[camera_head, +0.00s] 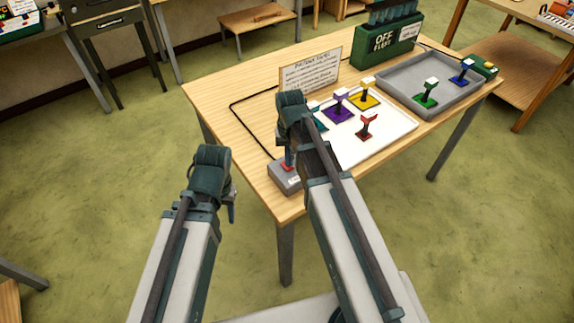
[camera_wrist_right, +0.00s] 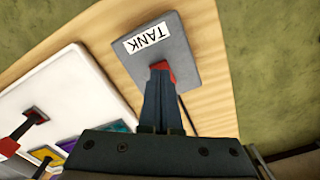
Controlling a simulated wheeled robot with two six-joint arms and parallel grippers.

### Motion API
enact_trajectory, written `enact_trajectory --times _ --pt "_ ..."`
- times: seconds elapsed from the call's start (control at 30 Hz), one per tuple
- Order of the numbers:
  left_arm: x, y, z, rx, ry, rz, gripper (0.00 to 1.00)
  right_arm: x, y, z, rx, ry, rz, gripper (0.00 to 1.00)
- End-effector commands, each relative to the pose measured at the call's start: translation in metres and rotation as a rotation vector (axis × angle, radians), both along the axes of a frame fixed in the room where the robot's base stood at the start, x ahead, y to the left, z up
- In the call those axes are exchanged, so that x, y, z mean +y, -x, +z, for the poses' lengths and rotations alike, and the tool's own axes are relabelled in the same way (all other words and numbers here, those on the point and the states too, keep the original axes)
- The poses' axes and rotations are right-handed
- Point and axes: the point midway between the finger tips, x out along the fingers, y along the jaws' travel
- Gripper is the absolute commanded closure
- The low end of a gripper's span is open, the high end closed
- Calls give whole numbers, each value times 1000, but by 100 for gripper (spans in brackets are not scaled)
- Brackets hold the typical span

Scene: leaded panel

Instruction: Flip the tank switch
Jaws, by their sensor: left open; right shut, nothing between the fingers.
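The tank switch is a grey box (camera_head: 284,181) at the near left edge of the wooden table. In the right wrist view the box (camera_wrist_right: 175,35) carries a white TANK label and a red switch piece (camera_wrist_right: 161,66). My right gripper (camera_wrist_right: 160,78) is shut and empty, its fingertips right at the red piece; they seem to meet it, but I cannot tell whether they press it. In the head view my right gripper (camera_head: 289,152) is mostly hidden by its own arm, above the box. My left gripper (camera_head: 231,208) is open, off the table to the left.
A white board (camera_head: 390,142) with several coloured handled pieces lies beside the switch. A grey tray (camera_head: 400,78) holds a green and a blue piece. A green box (camera_head: 370,58) and a lettered sign (camera_head: 318,72) stand behind. A black cable runs along the table.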

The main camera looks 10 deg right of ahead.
Motion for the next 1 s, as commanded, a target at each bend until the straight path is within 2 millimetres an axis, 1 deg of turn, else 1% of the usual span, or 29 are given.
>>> enact_trajectory --times 1.0 --pt "0 0 -14 0 0 1 50 0 0 -14 0 0 0 100"
